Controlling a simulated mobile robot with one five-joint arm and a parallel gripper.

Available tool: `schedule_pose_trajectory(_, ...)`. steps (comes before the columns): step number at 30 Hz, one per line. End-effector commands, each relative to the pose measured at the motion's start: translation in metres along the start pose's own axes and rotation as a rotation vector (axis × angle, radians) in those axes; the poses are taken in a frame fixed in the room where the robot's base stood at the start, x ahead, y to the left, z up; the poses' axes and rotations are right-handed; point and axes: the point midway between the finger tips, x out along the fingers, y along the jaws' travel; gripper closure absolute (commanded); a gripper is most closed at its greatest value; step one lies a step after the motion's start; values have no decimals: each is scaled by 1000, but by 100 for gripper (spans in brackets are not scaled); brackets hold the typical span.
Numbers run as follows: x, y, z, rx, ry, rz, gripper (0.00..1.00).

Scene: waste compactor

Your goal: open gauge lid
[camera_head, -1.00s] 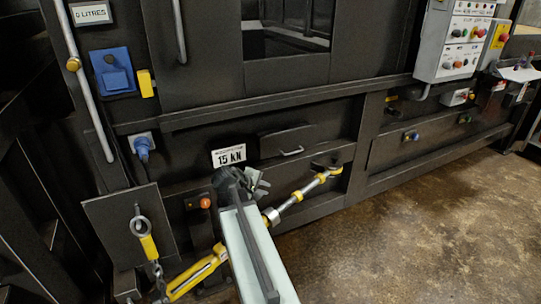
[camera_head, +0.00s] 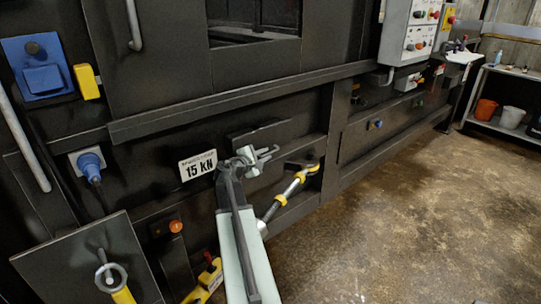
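A dark flat lid (camera_head: 262,133), likely the gauge lid, is on the black machine front, right of a white "15 kN" sign (camera_head: 198,165). It looks closed. Its light metal handle (camera_head: 268,153) shows at its lower edge. My gripper (camera_head: 252,160) is right in front of the lid's lower part and overlaps the handle in the picture. I cannot tell whether it touches the handle, or how far apart its fingers are. My arm hides part of the machine below the sign.
A yellow and silver bar (camera_head: 288,196) slants up just right of my arm. A blue plug (camera_head: 91,167) and an orange knob (camera_head: 176,226) are on the left. A control box (camera_head: 408,35) is at upper right. The brown floor on the right is clear.

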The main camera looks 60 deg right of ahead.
Motion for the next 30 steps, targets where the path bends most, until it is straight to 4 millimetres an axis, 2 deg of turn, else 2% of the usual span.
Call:
schedule_pose_trajectory(1,14,-1,-1,1,-3,-2,82)
schedule_pose_trajectory(3,28,-2,-1,2,-4,-3,82)
schedule_pose_trajectory(8,47,-2,1,1,-4,-3,82)
schedule_pose_trajectory(14,48,-2,3,2,-4,-3,82)
schedule_pose_trajectory(15,48,-2,3,2,-4,-3,85)
schedule_pose_trajectory(17,48,-2,3,2,-4,-3,100)
schedule_pose_trajectory(30,49,-1,4,2,-5,-2,100)
